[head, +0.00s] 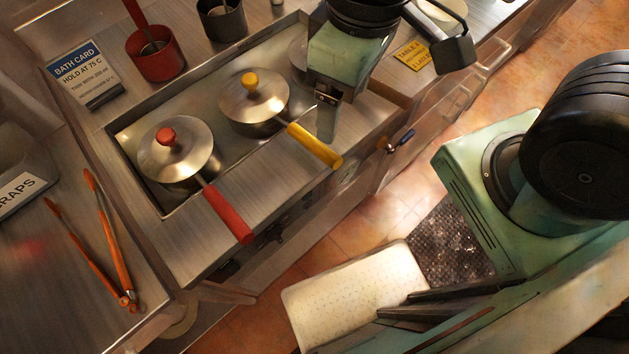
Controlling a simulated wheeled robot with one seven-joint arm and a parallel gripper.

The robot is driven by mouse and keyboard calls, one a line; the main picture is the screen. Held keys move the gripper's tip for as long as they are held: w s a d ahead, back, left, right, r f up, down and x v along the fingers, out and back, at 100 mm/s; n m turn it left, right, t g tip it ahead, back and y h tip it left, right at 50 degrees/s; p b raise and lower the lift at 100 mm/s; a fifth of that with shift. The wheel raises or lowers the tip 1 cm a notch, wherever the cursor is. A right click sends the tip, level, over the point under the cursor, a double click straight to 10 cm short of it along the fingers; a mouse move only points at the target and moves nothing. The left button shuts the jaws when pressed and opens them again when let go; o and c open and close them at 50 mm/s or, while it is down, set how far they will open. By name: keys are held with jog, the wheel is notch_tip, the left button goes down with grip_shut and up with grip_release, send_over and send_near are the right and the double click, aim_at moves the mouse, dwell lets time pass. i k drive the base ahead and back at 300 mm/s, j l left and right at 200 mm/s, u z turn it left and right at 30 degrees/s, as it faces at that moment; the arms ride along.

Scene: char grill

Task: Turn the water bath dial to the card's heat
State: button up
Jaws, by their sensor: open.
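The bath card (85,74) stands at the upper left, with a blue header and the words "HOLD AT 75 C"; its smaller lines are hard to read. The water bath (125,130) is a sunken steel well holding lidded pans. I cannot make out its dial or any scale; dark fittings (228,268) on the shaded front face are too unclear to identify. My gripper (327,112) points down over the right end of the well, beside the yellow pan handle. It is open and I see nothing held in it.
A red-handled pan (176,150) and a yellow-handled pan (254,98) have handles past the well's front edge. Orange tongs (97,240) lie left. A yellow card (411,54) lies right. A pale mat (350,295) covers some floor.

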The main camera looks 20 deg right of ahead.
aim_at(274, 233)
jog(key=j+u, duration=0.15)
jog(key=u, duration=0.2)
jog(key=j+u, duration=0.15)
jog(key=u, duration=0.15)
jog(key=k+j, duration=0.05)
